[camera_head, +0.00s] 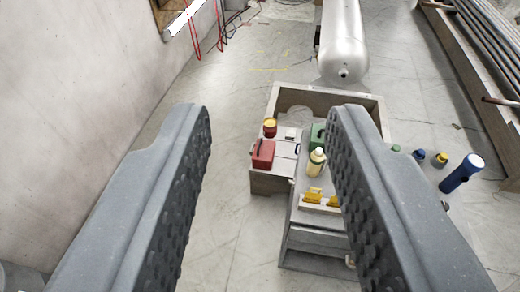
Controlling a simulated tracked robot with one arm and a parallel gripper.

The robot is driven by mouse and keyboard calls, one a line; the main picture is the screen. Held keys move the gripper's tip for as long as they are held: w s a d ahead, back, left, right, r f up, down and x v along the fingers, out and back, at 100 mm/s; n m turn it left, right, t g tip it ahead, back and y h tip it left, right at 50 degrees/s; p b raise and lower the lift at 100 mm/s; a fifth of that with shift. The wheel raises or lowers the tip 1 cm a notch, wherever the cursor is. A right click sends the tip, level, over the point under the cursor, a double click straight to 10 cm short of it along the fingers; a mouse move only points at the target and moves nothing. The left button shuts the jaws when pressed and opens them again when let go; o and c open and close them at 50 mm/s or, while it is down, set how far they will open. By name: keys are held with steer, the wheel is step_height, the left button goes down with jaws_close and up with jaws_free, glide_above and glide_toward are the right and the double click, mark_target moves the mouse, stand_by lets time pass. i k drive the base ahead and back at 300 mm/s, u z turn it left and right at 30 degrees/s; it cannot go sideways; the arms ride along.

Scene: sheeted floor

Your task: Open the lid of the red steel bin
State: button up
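My gripper (272,112) is open, with its two grey studded fingers wide apart and nothing between them close by. Beyond and below the fingers, a small red box (263,154) with a dark handle on top stands on a grey surface.
A cream bottle (316,163), yellow pieces (314,195) and a partly hidden green box (317,136) are nearby. Floor between the left wall and boxes is clear.

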mark_target(264, 151)
steer(key=u, duration=0.8)
steer(key=i, duration=2.7)
steer(key=z, duration=0.7)
